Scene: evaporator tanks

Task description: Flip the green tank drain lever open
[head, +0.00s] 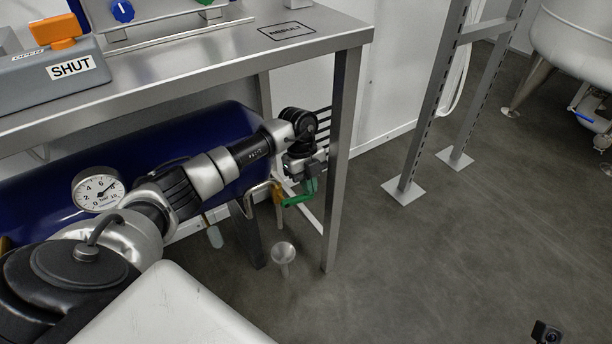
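The green drain lever (297,200) sits on a small brass valve (278,192) at the right end of the dark blue tank (220,121), under the steel bench. The lever points right from the valve, with its far end bending up toward my gripper. My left gripper (306,184) is right above the lever's outer end and overlaps it in the head view. The fingers are small and partly hidden, so I cannot tell whether they are open or shut, or touch the lever. My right gripper does not show.
The bench top (200,80) and its front leg (341,160) enclose my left arm closely. A funnel (284,254) stands below the valve. A pressure gauge (98,189) is at left.

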